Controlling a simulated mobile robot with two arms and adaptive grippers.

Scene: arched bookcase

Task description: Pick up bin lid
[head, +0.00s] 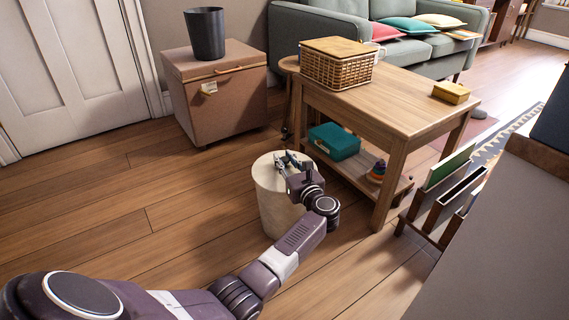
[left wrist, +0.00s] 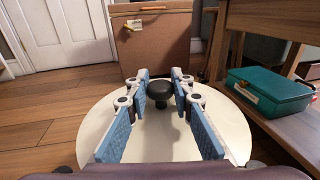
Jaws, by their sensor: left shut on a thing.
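The bin lid (head: 264,172) is a round cream disc on top of the cream cylindrical bin (head: 278,216), left of the wooden table. In the left wrist view the lid (left wrist: 153,140) fills the lower middle, with a dark round knob (left wrist: 159,90) at its centre. My left gripper (head: 285,161) is over the lid. In the left wrist view its blue-padded fingers (left wrist: 160,84) are shut on the knob, one on each side. The lid appears to sit on the bin; any small gap is hidden. My right gripper is not in view.
A wooden table (head: 385,98) with a wicker basket (head: 334,70) stands close right of the bin. A teal box (head: 334,142) is on its lower shelf. A brown cabinet (head: 222,107) bearing a dark cup (head: 204,35) stands behind. The floor to the left is clear.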

